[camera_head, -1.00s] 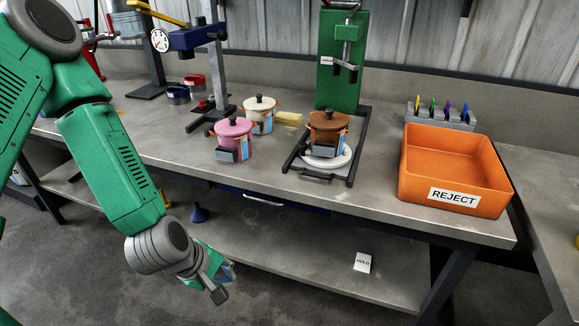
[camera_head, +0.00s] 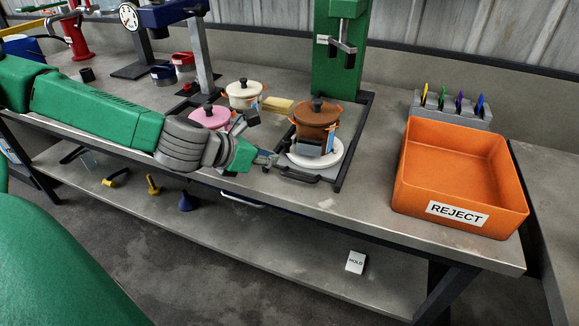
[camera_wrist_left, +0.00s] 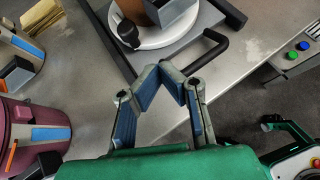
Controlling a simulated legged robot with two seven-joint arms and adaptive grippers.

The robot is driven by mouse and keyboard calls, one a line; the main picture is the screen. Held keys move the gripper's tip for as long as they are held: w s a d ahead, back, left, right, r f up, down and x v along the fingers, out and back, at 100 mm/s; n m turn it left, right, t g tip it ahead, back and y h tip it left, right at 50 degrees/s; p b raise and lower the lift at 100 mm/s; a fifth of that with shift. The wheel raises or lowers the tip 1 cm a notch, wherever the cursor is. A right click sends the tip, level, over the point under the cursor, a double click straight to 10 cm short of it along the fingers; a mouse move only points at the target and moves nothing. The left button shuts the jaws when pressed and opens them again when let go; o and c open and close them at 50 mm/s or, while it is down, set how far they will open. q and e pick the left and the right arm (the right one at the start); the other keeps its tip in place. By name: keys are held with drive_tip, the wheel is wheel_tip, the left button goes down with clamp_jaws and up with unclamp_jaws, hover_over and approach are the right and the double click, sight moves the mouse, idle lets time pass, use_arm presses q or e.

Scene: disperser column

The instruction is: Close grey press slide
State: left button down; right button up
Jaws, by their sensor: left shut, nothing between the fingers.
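The press slide (camera_head: 335,183) is a dark grey frame that reaches out from the green press (camera_head: 337,75) toward the table's front edge. Its black bar handle (camera_head: 296,176) is at the front; it also shows in the wrist view (camera_wrist_left: 207,55). A white round plate (camera_head: 330,159) lies on the slide, with a brown lidded pot (camera_head: 315,119) on it. My left gripper (camera_head: 270,158) is shut and empty, just left of the handle and close to it. In the wrist view its fingertips (camera_wrist_left: 172,72) meet in front of the handle; contact cannot be told. My right gripper is not in view.
A pink pot (camera_head: 208,116), partly hidden by my left wrist, and a cream pot (camera_head: 244,94) stand left of the slide. A yellow block (camera_head: 278,105) lies beside them. An orange REJECT bin (camera_head: 405,185) is on the right. Bare tabletop lies between slide and bin.

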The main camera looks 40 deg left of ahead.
sight(294, 161)
use_arm(q)
drive_tip(key=b+x, duration=0.1)
drive_tip(key=x, duration=0.2)
drive_tip(key=b+x, duration=0.1)
drive_tip(key=x, duration=0.1)
drive_tip(key=shift+w+a+f, duration=0.15)
drive_tip(key=shift+w+f, duration=0.05)
drive_tip(key=shift+f, duration=0.25)
drive_tip(key=shift+w+d, duration=0.4)
drive_tip(key=shift+d, duration=0.1)
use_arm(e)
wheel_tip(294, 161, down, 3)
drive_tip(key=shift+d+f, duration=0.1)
use_arm(q)
drive_tip(key=shift+a, duration=0.2)
